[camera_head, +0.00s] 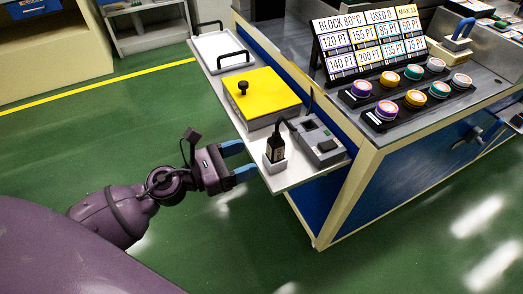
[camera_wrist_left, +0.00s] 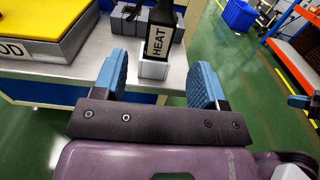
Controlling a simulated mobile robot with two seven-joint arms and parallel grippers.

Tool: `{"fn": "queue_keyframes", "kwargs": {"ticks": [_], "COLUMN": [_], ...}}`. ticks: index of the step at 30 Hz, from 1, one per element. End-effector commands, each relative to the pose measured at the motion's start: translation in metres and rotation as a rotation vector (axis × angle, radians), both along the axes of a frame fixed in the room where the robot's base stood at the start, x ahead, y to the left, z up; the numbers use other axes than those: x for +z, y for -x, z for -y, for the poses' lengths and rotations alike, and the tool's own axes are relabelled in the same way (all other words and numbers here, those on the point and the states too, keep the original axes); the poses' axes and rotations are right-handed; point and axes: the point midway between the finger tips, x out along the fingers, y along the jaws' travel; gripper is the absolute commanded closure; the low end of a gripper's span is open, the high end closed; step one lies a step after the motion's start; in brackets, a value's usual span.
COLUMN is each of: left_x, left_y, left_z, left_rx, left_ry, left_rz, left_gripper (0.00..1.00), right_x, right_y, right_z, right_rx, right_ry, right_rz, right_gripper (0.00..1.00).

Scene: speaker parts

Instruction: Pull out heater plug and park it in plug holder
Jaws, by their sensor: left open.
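The black heater plug (camera_head: 275,147), labelled HEAT in the left wrist view (camera_wrist_left: 158,40), stands upright in a small white block (camera_head: 274,164) near the front corner of the side shelf. The block also shows in the left wrist view (camera_wrist_left: 152,68). A black cable rises from the plug's top. My left gripper (camera_head: 249,159) is open and empty at the shelf edge, just left of the block. In the left wrist view its blue fingers (camera_wrist_left: 160,65) frame the block and lower plug, apart from both. A dark, blue-tipped piece at the right edge may be my right gripper (camera_wrist_left: 301,103).
A grey box (camera_head: 320,142) sits right behind the plug. A yellow-topped block (camera_head: 262,94) with a black knob is farther back on the shelf (camera_head: 307,175). The workbench (camera_head: 350,185) stands to the right. Green floor (camera_head: 80,140) is clear around my arm.

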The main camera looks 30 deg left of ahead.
Motion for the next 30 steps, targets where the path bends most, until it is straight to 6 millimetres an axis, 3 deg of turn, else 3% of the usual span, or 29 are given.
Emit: {"fn": "queue_keyframes", "kwargs": {"ticks": [8,30], "left_x": [0.0,0.001], "left_y": [0.017,0.017], "left_z": [-0.013,-0.014], "left_rx": [0.0,0.005], "left_ry": [0.001,0.044], "left_rz": [-0.001,-0.03], "left_gripper": [0.34,0.34], "right_x": [-0.002,-0.004], "right_y": [0.001,0.0], "right_z": [-0.002,-0.002], "right_rx": [0.001,0.001], "right_ry": [-0.003,-0.004], "right_rz": [-0.004,-0.003], "right_gripper": [1.0,1.0]}}
